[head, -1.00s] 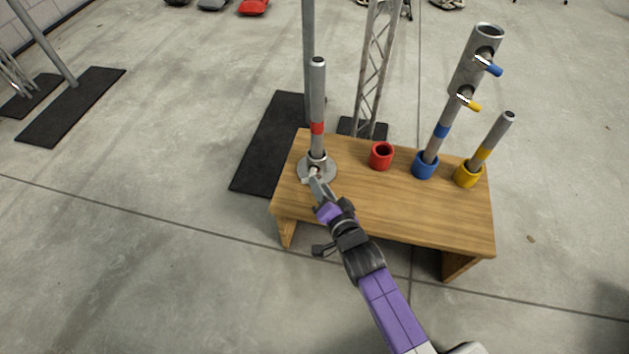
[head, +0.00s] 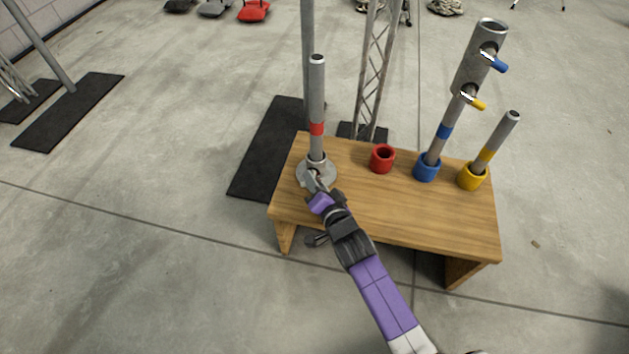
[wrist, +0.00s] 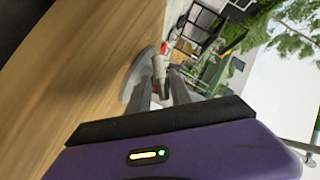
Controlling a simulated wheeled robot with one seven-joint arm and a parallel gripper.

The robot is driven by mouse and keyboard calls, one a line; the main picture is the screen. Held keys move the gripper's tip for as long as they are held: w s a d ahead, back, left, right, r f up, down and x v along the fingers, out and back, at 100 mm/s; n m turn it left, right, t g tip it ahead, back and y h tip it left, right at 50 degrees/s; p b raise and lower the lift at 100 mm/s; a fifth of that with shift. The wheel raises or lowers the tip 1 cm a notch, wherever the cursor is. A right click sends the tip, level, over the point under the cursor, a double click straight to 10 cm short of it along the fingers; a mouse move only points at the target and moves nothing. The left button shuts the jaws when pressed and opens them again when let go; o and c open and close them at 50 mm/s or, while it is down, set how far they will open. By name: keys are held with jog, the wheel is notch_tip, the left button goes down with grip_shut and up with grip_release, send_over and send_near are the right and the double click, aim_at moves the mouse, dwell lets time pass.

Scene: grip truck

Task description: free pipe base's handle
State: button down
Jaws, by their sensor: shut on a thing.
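The pipe base (head: 304,174) is a round grey metal flange with a short collar at the left end of the wooden table. A grey pipe with a red band (head: 316,95) stands upright in it. The handle is on the near side of the base and is mostly hidden by my gripper (head: 313,180). My gripper reaches in from the lower right and is shut on the handle. In the wrist view the two grey fingers (wrist: 163,92) close in front of the base (wrist: 137,75), with the pipe beyond.
On the wooden table (head: 400,215) stand an empty red cup (head: 382,159), a blue cup (head: 426,168) with a blue-banded pipe carrying a clamp (head: 477,65), and a yellow cup (head: 472,177) with a yellow-banded pipe. A metal post and lattice truss (head: 373,80) rise behind. The table's front middle is clear.

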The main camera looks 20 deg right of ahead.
jog(key=shift+a+r+n+g+h+p, duration=0.1)
jog(key=shift+r+n+g+h+p, duration=0.15)
jog(key=shift+n+g+h+p, duration=0.7)
jog(key=n+g+h+p, duration=0.1)
jog(key=n+g, duration=0.1)
jog(key=n, duration=0.1)
jog(key=shift+w+a+r+g+h, duration=0.1)
jog(key=shift+g+h, duration=0.15)
jog(key=shift+g, duration=0.1)
jog(key=shift+w+a+n+g+h+p, duration=0.15)
jog(key=shift+n+g+h+p, duration=0.45)
jog(key=shift+n+g+h, duration=0.5)
jog(key=shift+n+g+h+b, duration=0.45)
jog(key=shift+n+g+h, duration=0.25)
jog(key=shift+n+h, duration=0.5)
jog(key=c, duration=1.5)
grip_release()
jog(key=shift+a, duration=0.1)
